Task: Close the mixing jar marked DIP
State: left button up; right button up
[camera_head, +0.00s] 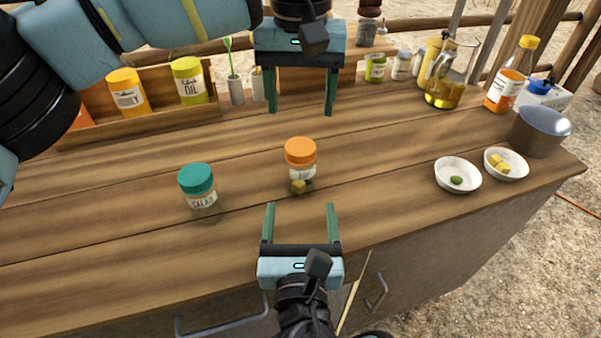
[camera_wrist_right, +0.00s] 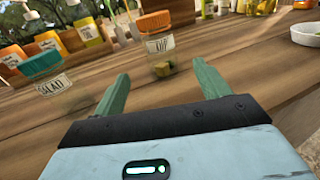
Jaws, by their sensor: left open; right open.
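The DIP jar (camera_head: 301,172) is a clear jar standing upright on the wooden worktop, with an orange lid (camera_head: 300,151) on top. Its label is small and partly readable. Yellow and dark green pieces show inside; in the right wrist view the jar (camera_wrist_right: 161,56) stands beyond my fingertips. I cannot tell how tightly the lid sits. My left gripper (camera_head: 301,112) is open and empty behind the jar in the head view, fingers downward. My right gripper (camera_head: 301,206) is open and empty in front of it, fingers towards the jar; it also shows in the right wrist view (camera_wrist_right: 160,75).
A SALAD jar (camera_head: 201,200) with a teal lid stands to the left. White bowls (camera_head: 458,186) and a metal pot (camera_head: 539,131) stand at the right. A wooden rack (camera_head: 150,124) with bottles, a glass jug (camera_head: 450,75) and more bottles line the back. Worktop around the jar is clear.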

aim_at(301, 181)
jog(key=w, duration=0.8)
jog(key=shift+w, duration=0.25)
jog(key=shift+c, duration=0.4)
grip_shut()
pick_arm(q)
jog(key=n, duration=0.4)
jog(key=shift+n, duration=0.3)
jog(key=shift+f, duration=0.15)
jog(key=shift+f, duration=3.85)
